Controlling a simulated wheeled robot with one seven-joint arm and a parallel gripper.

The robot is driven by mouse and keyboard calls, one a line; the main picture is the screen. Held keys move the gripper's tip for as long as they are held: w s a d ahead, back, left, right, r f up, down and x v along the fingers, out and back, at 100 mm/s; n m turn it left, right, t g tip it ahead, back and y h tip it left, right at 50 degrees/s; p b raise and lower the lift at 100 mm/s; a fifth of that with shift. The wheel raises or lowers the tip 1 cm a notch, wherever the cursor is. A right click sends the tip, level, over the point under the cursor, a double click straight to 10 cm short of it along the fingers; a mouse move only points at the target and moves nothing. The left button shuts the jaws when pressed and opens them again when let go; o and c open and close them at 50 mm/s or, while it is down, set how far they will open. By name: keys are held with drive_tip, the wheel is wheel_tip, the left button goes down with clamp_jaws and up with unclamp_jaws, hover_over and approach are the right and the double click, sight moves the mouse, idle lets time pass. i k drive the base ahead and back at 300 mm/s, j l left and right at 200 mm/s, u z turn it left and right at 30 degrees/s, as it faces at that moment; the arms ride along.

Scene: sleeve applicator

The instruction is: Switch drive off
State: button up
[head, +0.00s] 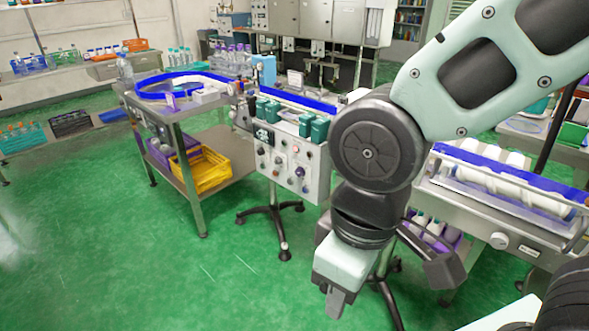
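A white control panel (290,165) on a dark pedestal stand is in the middle of the head view. Its front carries several small knobs and switches, among them a dark purple knob (300,172). Their labels are too small to read, so I cannot tell which one is the drive switch or how it is set. My gripper (337,303) hangs low in front of the panel, to its lower right, pointing down and touching nothing I can see. Its finger gap does not show clearly.
A steel table (165,115) with a blue curved guide stands at left, with a yellow crate (205,170) on its lower shelf. A machine with white rollers (505,180) and a front knob (499,240) is at right. Green floor (150,270) is clear at front left.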

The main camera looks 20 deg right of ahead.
sight(299, 172)
drive_tip(key=i+u, duration=0.15)
drive_tip(key=i, duration=0.3)
drive_tip(key=i+l+u, duration=0.2)
drive_tip(key=i, duration=0.25)
